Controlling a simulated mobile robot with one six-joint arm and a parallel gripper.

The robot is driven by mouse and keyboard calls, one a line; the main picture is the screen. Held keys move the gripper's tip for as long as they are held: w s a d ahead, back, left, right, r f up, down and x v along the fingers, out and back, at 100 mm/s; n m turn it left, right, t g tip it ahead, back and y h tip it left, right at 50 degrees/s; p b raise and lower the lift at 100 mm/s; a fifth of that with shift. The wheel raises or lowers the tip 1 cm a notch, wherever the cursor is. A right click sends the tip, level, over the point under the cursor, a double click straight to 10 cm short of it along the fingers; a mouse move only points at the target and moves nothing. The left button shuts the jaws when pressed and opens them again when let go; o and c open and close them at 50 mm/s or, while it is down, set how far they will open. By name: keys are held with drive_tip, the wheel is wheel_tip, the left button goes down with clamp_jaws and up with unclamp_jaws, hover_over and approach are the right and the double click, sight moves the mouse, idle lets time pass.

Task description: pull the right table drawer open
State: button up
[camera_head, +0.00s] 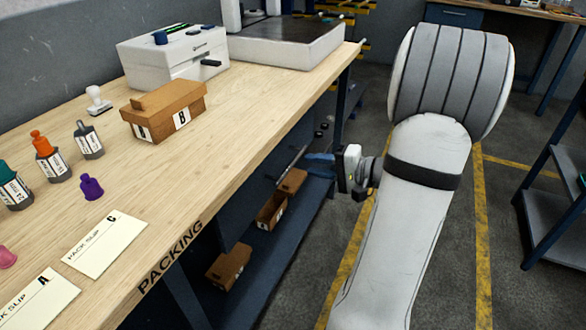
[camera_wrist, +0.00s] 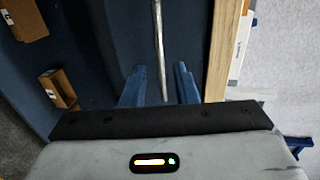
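The packing table's drawer front (camera_wrist: 190,35) is a dark blue panel under the wooden top. Its silver bar handle (camera_wrist: 160,45) runs up the middle of the wrist view. In the head view the handle (camera_head: 291,161) shows as a thin bar below the table edge, beside my fingertips. My gripper (camera_wrist: 158,84) is open, with one blue finger on each side of the handle's near end. The fingers look apart from the bar. In the head view my gripper (camera_head: 318,162) points left at the table's front. Whether the drawer is fully shut is hidden.
The wooden tabletop (camera_head: 262,110) overhangs the drawer and carries a cardboard box (camera_head: 165,108), bottles and slips. Small cardboard boxes (camera_head: 228,267) stand on the blue lower shelf (camera_head: 262,262). A blue-framed rack (camera_head: 550,215) stands at the right; floor between is clear.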

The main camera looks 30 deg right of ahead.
sight(293, 161)
drive_tip(key=x, duration=0.6)
drive_tip(key=shift+w+a+b, duration=0.2)
drive_tip(key=shift+b, duration=0.15)
clamp_jaws()
